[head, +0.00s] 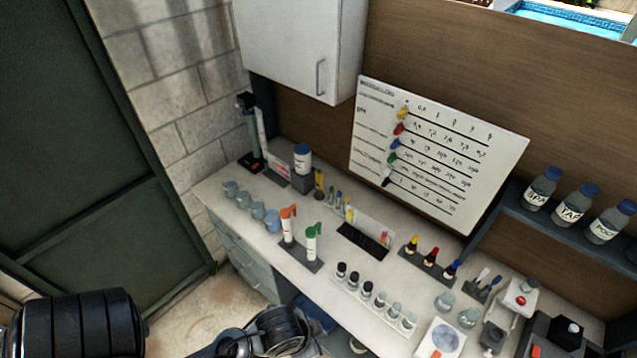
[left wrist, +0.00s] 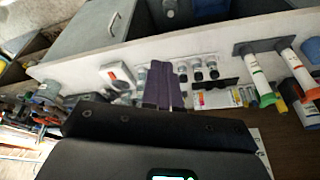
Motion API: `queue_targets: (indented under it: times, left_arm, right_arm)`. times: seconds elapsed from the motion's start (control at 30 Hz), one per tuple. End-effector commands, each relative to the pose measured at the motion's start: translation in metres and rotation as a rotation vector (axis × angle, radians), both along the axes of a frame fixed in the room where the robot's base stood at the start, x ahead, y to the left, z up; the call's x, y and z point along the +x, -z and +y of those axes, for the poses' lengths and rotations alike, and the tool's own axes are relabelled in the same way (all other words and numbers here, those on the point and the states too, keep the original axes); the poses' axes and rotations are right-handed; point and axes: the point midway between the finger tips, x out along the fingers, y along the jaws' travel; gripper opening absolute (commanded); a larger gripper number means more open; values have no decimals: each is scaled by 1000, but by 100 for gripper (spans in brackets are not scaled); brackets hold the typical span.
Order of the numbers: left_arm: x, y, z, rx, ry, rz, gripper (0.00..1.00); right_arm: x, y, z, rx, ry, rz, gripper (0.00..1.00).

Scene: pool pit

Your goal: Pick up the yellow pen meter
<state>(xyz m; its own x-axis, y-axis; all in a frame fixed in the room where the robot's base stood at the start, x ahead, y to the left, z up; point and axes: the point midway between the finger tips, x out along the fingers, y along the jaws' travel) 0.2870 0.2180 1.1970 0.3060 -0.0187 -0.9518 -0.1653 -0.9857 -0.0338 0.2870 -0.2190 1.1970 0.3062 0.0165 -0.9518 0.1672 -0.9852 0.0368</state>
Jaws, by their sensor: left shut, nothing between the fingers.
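Near the back of the white bench in the head view, a small upright item with a yellow top (head: 319,180) stands beside a blue-capped jar. A little to its right, several slim pens stand in a row, one of them yellow (head: 348,213). I cannot tell for sure which of these is the yellow pen meter. In the left wrist view, my left gripper (left wrist: 163,68) has its fingers together with nothing between them, above the bench. A small yellow-marked item (left wrist: 240,96) lies to the right of the fingers. My right gripper is not in view.
Orange and green topped tubes (head: 288,222) stand in a dark holder. Black-capped vials (head: 354,277), dropper bottles (head: 431,256) and several beakers (head: 244,200) crowd the bench. A whiteboard (head: 440,150) leans behind, with a wall cabinet (head: 290,45) to its left.

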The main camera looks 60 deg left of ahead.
Motion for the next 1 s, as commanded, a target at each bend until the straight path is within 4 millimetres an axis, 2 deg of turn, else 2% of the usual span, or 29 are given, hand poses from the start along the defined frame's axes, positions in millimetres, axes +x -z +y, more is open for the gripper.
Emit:
queue_targets:
  times: [0.37,0.7,1.0]
  left_arm:
    - [0,0,0,0,0,0,0]
    - [0,0,0,0,0,0,52]
    - [2,0,1,1,-2,-4,53]
  right_arm:
    - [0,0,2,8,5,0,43]
    - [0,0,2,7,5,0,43]
    - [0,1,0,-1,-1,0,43]
